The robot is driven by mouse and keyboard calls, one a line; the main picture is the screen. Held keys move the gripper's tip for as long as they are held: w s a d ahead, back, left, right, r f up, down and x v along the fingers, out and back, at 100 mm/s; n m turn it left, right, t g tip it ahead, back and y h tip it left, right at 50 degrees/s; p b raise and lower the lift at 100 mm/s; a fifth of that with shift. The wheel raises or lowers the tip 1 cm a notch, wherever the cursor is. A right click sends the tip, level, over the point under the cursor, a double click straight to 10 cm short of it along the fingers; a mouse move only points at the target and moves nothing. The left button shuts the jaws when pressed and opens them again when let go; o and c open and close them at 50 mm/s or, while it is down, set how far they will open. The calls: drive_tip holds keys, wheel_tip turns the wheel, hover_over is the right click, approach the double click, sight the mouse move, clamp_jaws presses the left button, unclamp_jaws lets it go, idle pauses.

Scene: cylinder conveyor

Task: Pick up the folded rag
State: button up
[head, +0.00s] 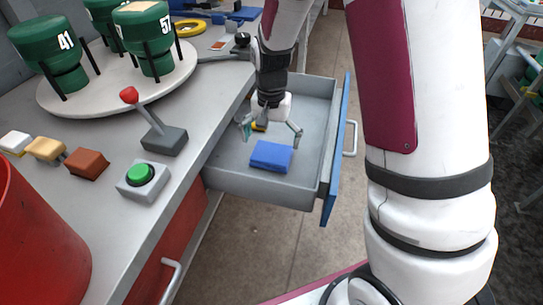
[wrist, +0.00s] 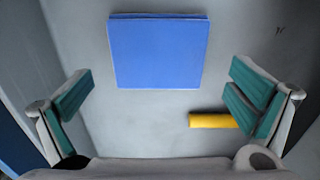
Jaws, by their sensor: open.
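The folded rag (head: 271,156) is a flat blue square lying on the floor of an open grey drawer (head: 262,188). In the wrist view the rag (wrist: 158,50) lies at the top middle, beyond the fingertips. My gripper (head: 270,131) is open and empty, reaching down into the drawer just behind the rag in the head view. Its teal-padded fingers (wrist: 160,98) stand wide apart in the wrist view, and neither touches the rag. A yellow cylinder (wrist: 213,121) lies between the fingers, nearer the right one; in the head view my gripper partly hides it.
The drawer's walls and blue front (head: 337,150) surround my gripper. On the counter at left stand a red-knobbed lever (head: 164,138), a green button box (head: 142,180), a red bin (head: 35,245) and a round platform (head: 120,90) with green numbered containers.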

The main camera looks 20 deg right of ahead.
sight(272, 152)
wheel_tip(272, 152, down, 4)
drive_tip(key=shift+r+b, duration=0.1)
drive_tip(key=shift+b, duration=0.3)
drive_tip(key=shift+s, duration=0.1)
drive_tip(key=c, duration=0.9)
drive_tip(key=shift+o, duration=0.2)
wheel_tip(272, 152, up, 10)
drive_tip(key=p, duration=0.2)
